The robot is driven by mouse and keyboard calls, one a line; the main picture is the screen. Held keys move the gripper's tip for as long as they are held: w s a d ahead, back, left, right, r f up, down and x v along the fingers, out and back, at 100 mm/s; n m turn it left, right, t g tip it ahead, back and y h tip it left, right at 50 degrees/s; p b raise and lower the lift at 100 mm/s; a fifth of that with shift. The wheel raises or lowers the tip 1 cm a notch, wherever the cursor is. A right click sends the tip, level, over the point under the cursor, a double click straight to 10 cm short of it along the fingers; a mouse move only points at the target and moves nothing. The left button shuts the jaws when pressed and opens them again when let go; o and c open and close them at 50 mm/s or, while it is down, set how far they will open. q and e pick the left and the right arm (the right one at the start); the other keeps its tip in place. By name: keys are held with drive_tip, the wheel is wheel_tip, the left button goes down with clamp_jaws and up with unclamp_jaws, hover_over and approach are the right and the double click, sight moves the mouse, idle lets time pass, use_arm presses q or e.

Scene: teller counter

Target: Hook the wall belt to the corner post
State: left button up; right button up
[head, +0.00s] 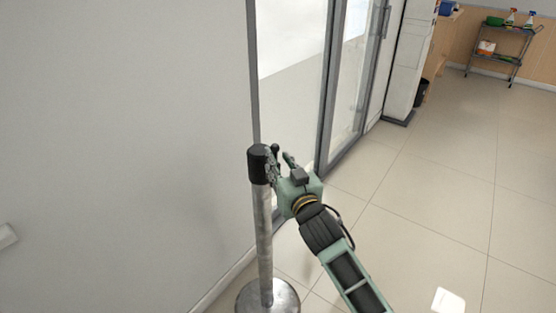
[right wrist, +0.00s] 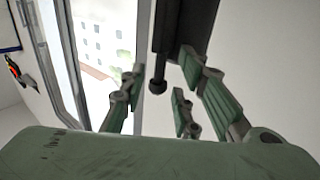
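The corner post (head: 264,235) stands upright by the grey wall, with a black head (head: 258,165) and a round metal base (head: 268,297). My right gripper (head: 279,160) is at the right side of the post head. In the right wrist view its fingers (right wrist: 157,92) are apart, and the black post head (right wrist: 184,25) is just beyond them. A small dark rod with a rounded end (right wrist: 157,78) shows between the fingers; I cannot tell whether they touch it. No belt strap can be made out. My left gripper is out of view.
A glass door (head: 352,85) in a grey frame is behind the post. A white pillar (head: 409,65) and a shelf cart (head: 497,48) with bottles stand farther back. A white piece (head: 7,236) is on the wall at left. Tiled floor at right is largely clear.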

drive_tip(key=shift+w+a, duration=0.2)
drive_tip(key=shift+w, duration=0.4)
clamp_jaws()
